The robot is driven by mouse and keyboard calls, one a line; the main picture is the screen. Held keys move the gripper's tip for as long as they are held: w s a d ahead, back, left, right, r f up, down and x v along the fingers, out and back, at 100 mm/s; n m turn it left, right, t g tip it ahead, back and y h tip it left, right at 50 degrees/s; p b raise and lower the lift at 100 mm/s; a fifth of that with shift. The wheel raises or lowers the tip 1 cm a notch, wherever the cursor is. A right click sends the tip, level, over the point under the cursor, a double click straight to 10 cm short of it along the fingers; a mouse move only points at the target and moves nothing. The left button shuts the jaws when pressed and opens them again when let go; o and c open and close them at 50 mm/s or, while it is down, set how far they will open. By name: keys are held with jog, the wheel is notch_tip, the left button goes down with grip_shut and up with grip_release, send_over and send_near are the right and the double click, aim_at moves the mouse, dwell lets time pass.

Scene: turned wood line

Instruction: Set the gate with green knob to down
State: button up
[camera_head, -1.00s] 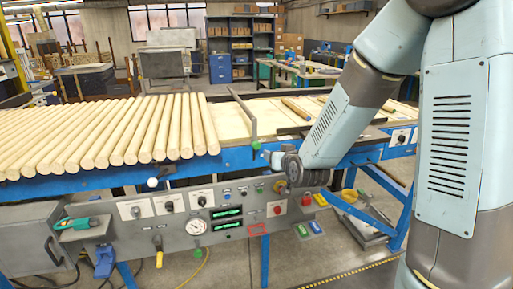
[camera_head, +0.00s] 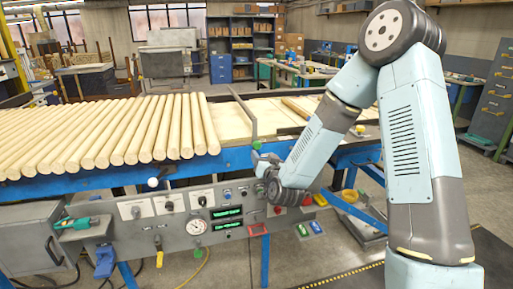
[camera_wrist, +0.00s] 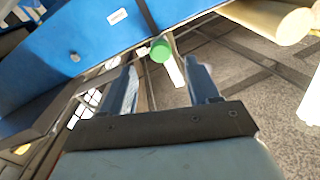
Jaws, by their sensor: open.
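The gate's green knob (camera_head: 257,145) is at the front edge of the blue conveyor frame in the head view, at the near end of a thin grey bar (camera_head: 243,115) that slants across the line. In the wrist view the green knob (camera_wrist: 160,50) lies just beyond and between my fingertips, with a pale stem beside it. My gripper (camera_wrist: 160,73) is open and empty, its two fingers apart on either side of the knob's line. In the head view my gripper (camera_head: 264,161) is small, right below the knob; contact cannot be told.
Several turned wood rods (camera_head: 110,130) lie on the line left of the bar. A grey control panel (camera_head: 180,236) with switches and displays hangs below.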

aim_at(258, 147)
jog(key=x, duration=0.9)
grip_shut()
dwell(0.4)
